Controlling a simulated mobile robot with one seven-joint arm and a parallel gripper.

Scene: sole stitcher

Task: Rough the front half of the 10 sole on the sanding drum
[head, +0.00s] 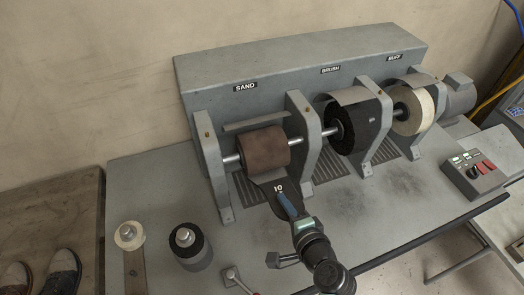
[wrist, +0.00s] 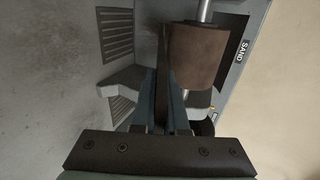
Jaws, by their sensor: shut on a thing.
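The sanding drum (head: 264,151) is a brown roller on a shaft under the SAND label. In the wrist view the drum (wrist: 200,57) is at upper right of centre. The dark sole (head: 268,189), marked 10, reaches from my gripper (head: 287,204) toward the front underside of the drum. My gripper is shut on the sole's near end, and its blue fingers show. In the wrist view the sole (wrist: 164,62) appears nearly edge-on between the fingers (wrist: 168,100), right beside the drum. I cannot tell whether it touches the drum.
A black brush wheel (head: 357,125) and a pale buff wheel (head: 412,110) share the shaft to the right, between grey brackets (head: 301,135). A control box (head: 474,172) is at far right.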

